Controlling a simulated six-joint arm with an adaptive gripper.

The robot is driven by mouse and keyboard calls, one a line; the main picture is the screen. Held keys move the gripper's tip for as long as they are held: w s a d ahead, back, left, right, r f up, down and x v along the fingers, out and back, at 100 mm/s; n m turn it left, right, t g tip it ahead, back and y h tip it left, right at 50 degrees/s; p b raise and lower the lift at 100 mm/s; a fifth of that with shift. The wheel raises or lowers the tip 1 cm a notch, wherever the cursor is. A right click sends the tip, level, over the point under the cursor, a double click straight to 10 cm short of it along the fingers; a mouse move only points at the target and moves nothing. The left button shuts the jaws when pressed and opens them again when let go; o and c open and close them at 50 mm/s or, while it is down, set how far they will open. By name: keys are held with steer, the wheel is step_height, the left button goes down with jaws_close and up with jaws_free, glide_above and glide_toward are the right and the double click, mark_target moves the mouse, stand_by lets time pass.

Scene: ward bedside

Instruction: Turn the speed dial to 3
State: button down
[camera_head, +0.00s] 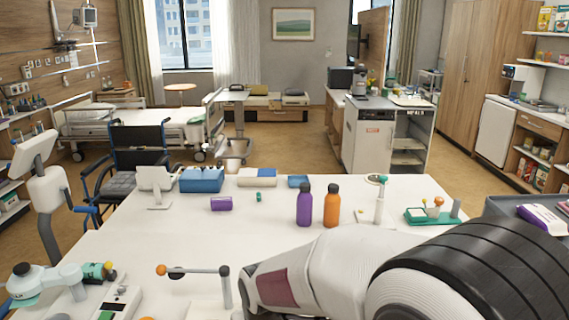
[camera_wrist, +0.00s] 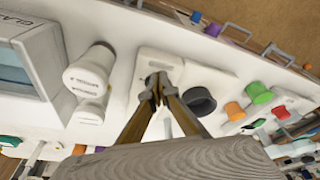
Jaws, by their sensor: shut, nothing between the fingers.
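In the wrist view, my gripper (camera_wrist: 157,92) has its two brown fingers brought together at the tips, with nothing visible between them. The tips are over a white panel (camera_wrist: 146,56), in front of a small dark part that they mostly hide. A round black dial (camera_wrist: 198,101) is just to the right of the fingers, apart from them in the picture. I cannot read any numbers or a pointer on it, and cannot tell for sure that it is the speed dial. In the head view my arm fills the lower right and my gripper is not seen.
In the wrist view, a screened device (camera_wrist: 28,62) and white cylinders (camera_wrist: 90,68) stand left; green (camera_wrist: 258,93) and orange (camera_wrist: 234,111) knobs are right. In the head view, a purple bottle (camera_head: 304,205) and an orange bottle (camera_head: 331,206) stand on the white table (camera_head: 240,228).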

steer(key=v, duration=0.3)
steer(key=w+v, duration=0.1)
steer(key=v, duration=0.1)
steer(key=shift+a+r, duration=0.15)
steer(key=shift+a, duration=0.15)
steer(key=shift+s, duration=0.1)
steer(key=s+d+r+m+t, duration=0.1)
steer(key=s+d+r+m, duration=0.1)
steer(key=s+d, duration=0.4)
steer(key=s+d+r+m+t+h, duration=0.1)
steer(key=s+d+r, duration=0.3)
steer(key=d, duration=0.5)
steer(key=s+d+r+m+t, duration=0.1)
steer(key=s+d+r+m, duration=0.2)
steer(key=s+d, duration=0.4)
steer(key=shift+s+d+r, duration=0.35)
steer(key=shift+s+d, duration=0.05)
steer(key=shift+s, duration=0.75)
stand_by(2.5)
